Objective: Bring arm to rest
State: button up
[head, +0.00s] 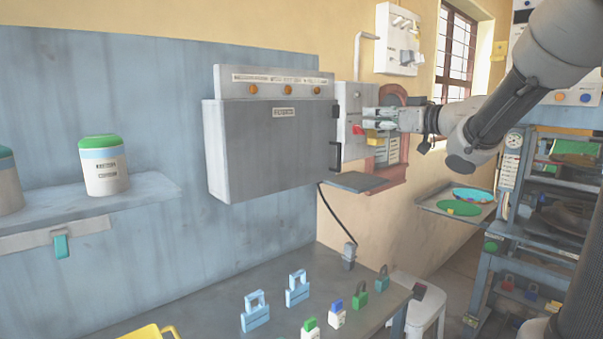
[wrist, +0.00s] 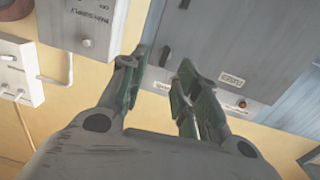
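My gripper (head: 369,119) is held out in front of the wall, just right of the grey wall cabinet (head: 268,150) and in front of a smaller grey box with a red button (head: 357,129). In the wrist view my gripper (wrist: 164,62) has its two fingers apart with nothing between them. The cabinet (wrist: 228,45) with its label lies beyond the fingers there. Whether a finger touches the box cannot be told. My arm reaches in from the right of the head view.
A table (head: 215,300) holds several padlocks, such as a light blue one (head: 297,290). A small ledge (head: 354,182) is below the gripper. At right stand a rack (head: 507,225) and a tray with a green plate (head: 458,208). A shelf (head: 110,200) holds canisters at left.

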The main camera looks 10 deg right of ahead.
jog(key=d+f+m+g+h, duration=0.2)
jog(key=d+f+m+h, duration=0.2)
jog(key=d+f+h, duration=0.7)
jog(key=s+d+f+m+g+h, duration=0.1)
jog(key=s+d+f+m+g, duration=0.2)
jog(key=s+d, duration=0.45)
jog(key=s+a+f+g, duration=0.2)
jog(key=s+f+g, duration=0.3)
jog(key=s, duration=0.8)
jog(key=s+a+y, duration=0.2)
jog(key=s+a, duration=0.6)
jog(key=s, duration=0.3)
jog(key=shift+s+a+f+g+y, duration=0.2)
jog(key=shift+a+f+g+y, duration=0.1)
jog(key=shift+a+g, duration=0.1)
